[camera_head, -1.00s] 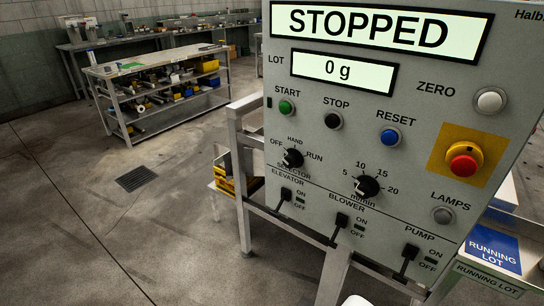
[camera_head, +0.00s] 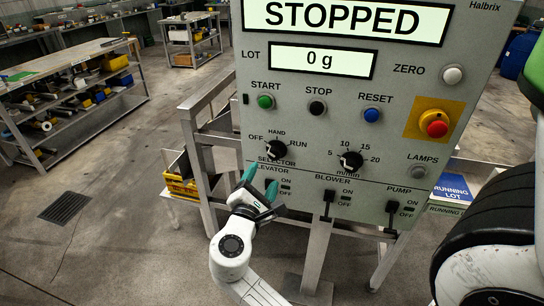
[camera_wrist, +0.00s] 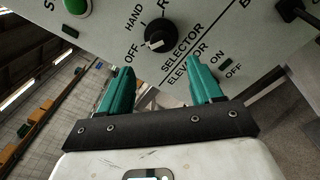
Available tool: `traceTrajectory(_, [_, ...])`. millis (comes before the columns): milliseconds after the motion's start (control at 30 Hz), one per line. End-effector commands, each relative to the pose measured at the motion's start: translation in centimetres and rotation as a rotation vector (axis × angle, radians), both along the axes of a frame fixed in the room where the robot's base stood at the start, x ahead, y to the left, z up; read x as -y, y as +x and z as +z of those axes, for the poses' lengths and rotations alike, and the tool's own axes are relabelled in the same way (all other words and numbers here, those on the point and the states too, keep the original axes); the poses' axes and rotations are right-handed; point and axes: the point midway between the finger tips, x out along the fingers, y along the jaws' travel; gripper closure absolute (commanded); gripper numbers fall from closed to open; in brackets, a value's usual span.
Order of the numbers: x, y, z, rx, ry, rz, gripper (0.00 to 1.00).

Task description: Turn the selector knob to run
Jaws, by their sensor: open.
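The selector knob (camera_head: 277,149) is a black knob on the grey panel, with OFF, HAND and RUN around it. In the wrist view the knob (camera_wrist: 160,35) shows a white mark that appears to point toward OFF. My gripper (camera_head: 261,174), with teal fingers, is open and empty just below and left of the knob. In the wrist view the gripper's (camera_wrist: 161,66) fingers are spread to either side, with the knob ahead between and beyond their tips. They look apart from the knob. The display (camera_head: 346,18) reads STOPPED. My gripper partly hides the elevator label and switch.
Close by are the speed knob (camera_head: 351,162), green start button (camera_head: 265,102), black stop button (camera_head: 317,107) and red emergency button (camera_head: 434,124). The blower switch (camera_head: 329,199) is to the right. A metal frame (camera_head: 203,110) stands left of the panel. Open floor lies left.

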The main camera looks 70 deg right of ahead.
Motion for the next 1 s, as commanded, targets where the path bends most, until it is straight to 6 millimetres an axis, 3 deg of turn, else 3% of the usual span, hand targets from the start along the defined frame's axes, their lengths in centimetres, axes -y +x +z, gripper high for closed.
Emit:
traceTrajectory(500, [8.4, 0.5, 0.1, 0.004, 0.002, -0.004, 0.35])
traceTrajectory(700, [9.6, 0.6, 0.0, 0.004, 0.003, -0.001, 0.35])
traceTrajectory(1000, [9.7, 0.7, -0.1, 0.005, 0.004, -0.001, 0.37])
